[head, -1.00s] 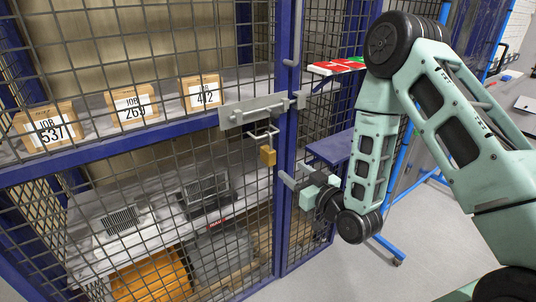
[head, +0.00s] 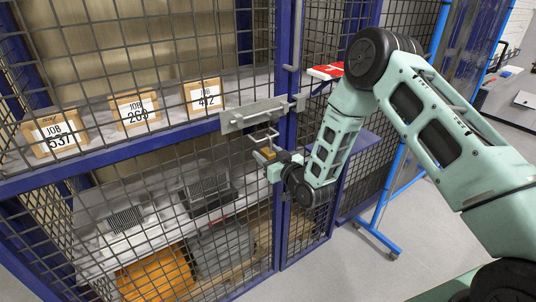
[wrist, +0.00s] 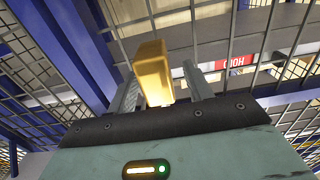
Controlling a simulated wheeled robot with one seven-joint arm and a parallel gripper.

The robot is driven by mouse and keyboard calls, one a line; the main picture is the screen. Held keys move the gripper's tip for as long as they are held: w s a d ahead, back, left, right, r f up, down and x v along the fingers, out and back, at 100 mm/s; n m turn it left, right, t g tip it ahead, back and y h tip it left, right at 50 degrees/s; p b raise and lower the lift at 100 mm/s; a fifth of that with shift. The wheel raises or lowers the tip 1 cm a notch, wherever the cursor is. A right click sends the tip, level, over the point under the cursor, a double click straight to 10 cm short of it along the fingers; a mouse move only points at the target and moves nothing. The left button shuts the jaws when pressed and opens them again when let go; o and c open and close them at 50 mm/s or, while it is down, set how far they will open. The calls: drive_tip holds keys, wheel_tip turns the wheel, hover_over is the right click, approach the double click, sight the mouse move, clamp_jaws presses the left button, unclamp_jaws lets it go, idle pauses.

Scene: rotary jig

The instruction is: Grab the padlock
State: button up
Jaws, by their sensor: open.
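The brass padlock (head: 268,153) hangs from the hasp (head: 252,115) on the cage door, its lower part partly covered by my gripper (head: 272,163) in the head view. In the wrist view the padlock (wrist: 153,68) stands between my gripper's two fingers (wrist: 160,88). The left finger is close beside the padlock, and a gap shows between the padlock and the right finger. My gripper is open. I cannot tell whether the left finger touches the padlock.
The blue-framed mesh door (head: 284,210) stands right behind the padlock. Behind the mesh, wooden boxes with job labels (head: 134,109) sit on a shelf, and an orange bin (head: 158,278) is below. A blue stand (head: 378,238) is at the right, with open floor beside it.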

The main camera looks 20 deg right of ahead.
clamp_jaws()
drive_tip(key=shift+r, duration=0.1)
